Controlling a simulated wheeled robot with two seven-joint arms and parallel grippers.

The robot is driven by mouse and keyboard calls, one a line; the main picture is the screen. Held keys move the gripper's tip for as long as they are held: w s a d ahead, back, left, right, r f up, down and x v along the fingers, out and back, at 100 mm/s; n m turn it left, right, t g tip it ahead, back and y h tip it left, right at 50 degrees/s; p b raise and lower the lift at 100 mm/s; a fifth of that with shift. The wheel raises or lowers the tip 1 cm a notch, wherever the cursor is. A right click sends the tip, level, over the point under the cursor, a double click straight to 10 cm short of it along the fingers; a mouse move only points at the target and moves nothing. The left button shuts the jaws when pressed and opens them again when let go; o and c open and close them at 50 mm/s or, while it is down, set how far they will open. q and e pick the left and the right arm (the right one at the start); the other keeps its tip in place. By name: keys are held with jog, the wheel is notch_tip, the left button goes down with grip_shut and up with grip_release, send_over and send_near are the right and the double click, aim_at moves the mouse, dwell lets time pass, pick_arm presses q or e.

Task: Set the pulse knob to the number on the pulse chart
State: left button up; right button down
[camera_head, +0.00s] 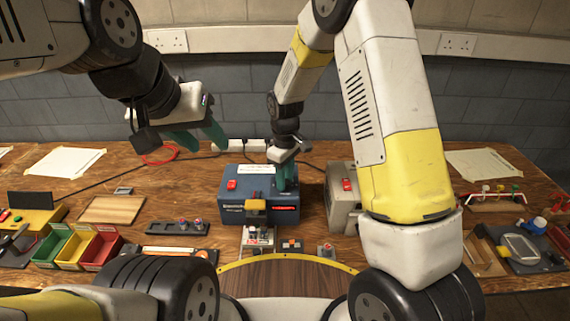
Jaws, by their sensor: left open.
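A blue box (232,207) stands at the middle of the wooden bench, with a red switch on top, a white label (258,170) and a lit red display (286,208) on its front. My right gripper (286,187) is over the right part of its top, green fingers pointing down; I cannot tell whether they touch it or are apart. The pulse knob cannot be made out and may be hidden by this gripper. No pulse chart can be read; paper sheets lie at left (66,162) and right (488,163). My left gripper (207,146) is open and empty, above the bench left of the box.
A grey box (341,207) with a red switch stands right of the blue box. Green, yellow and red bins (100,249) and a wooden board (112,209) are at left. Small parts lie in front of the blue box. A tray with a grey device (521,248) is at right.

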jog(key=shift+m, duration=0.4)
jog(key=m, duration=0.3)
jog(key=shift+m, duration=2)
jog(key=shift+r, duration=0.1)
jog(key=c, duration=1.1)
grip_release()
jog(key=shift+o, duration=0.2)
notch_tip(320, 180, up, 7)
jog(key=shift+r, duration=0.35)
